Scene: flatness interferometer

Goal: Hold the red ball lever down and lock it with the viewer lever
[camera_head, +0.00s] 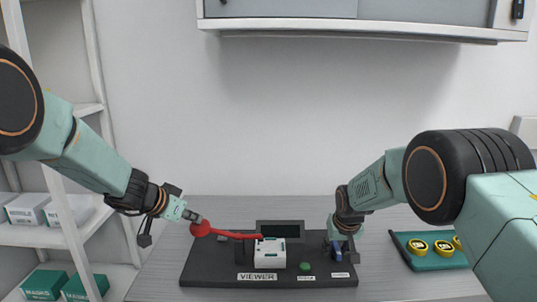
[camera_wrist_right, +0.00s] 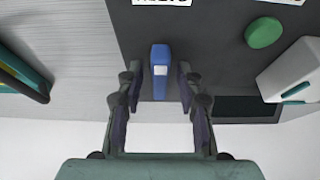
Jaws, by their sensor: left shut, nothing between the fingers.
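The red ball lever (camera_head: 200,228) has its ball at the left end of a red arm that runs right to the black base. My left gripper (camera_head: 193,216) is shut and empty, its tip at the top left of the ball; I cannot tell if they touch. A blue lever (camera_wrist_right: 160,57) stands at the right end of the base, and it also shows in the head view (camera_head: 336,254). My right gripper (camera_wrist_right: 157,80) is open, with one finger on each side of the blue lever and gaps visible. Its fingertips are partly hidden in the head view.
The black base (camera_head: 213,266) carries a white box (camera_head: 270,253), a dark screen (camera_head: 281,229), a green button (camera_head: 305,267) and a VIEWER label (camera_head: 257,277). A teal tray (camera_head: 424,262) with yellow-topped round pieces lies at right. Shelves (camera_head: 76,225) stand at left.

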